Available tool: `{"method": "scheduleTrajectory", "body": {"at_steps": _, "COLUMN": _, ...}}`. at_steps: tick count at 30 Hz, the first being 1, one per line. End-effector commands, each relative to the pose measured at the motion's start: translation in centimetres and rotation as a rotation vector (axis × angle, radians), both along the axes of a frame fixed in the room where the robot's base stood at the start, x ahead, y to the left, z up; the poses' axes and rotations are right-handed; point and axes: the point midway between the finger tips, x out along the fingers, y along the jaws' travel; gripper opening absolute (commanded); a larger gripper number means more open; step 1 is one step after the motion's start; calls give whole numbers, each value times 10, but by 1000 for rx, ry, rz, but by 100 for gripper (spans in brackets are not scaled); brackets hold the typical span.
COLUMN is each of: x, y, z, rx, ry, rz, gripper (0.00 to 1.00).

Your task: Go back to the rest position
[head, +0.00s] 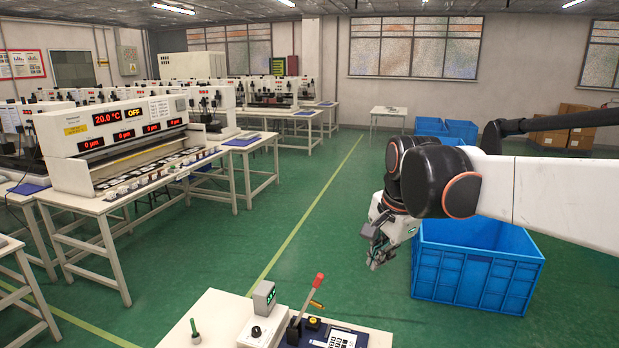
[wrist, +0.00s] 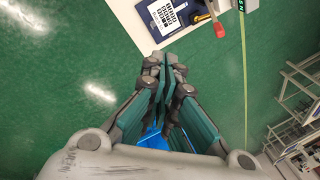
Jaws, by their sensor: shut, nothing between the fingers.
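My gripper (head: 376,254) hangs at the end of my arm in the head view, to the right of the middle. It is over the green floor, in front of the left side of a big blue crate (head: 470,275). In the wrist view, my gripper (wrist: 168,75) has its fingers together, with nothing between them. The fingertips point toward a white bench with a printed keypad film (wrist: 163,14) on a dark blue plate. The gripper is apart from the bench. The keypad film (head: 341,340) also shows at the bottom of the head view.
The near bench (head: 215,315) carries a lever with a red knob (head: 319,280), a small display box (head: 264,298) and a green-handled tool (head: 195,330). A long machine (head: 110,140) stands on tables at the left. More blue crates (head: 445,129) stand behind. The aisle floor (head: 300,215) is clear.

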Motion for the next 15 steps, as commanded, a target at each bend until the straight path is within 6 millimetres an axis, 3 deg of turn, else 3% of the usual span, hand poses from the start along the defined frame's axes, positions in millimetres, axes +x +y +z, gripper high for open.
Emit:
{"method": "scheduleTrajectory", "body": {"at_steps": 1, "x": -16, "y": -5, "z": -4, "rx": -19, "ry": -21, "rz": 49, "gripper": 0}}
{"method": "scheduleTrajectory", "body": {"at_steps": 8, "x": -76, "y": -22, "z": -18, "rx": -126, "ry": -118, "rz": 295, "gripper": 0}}
{"method": "scheduleTrajectory", "body": {"at_steps": 15, "x": -136, "y": -36, "z": -48, "rx": -262, "ry": -213, "rz": 545, "gripper": 0}}
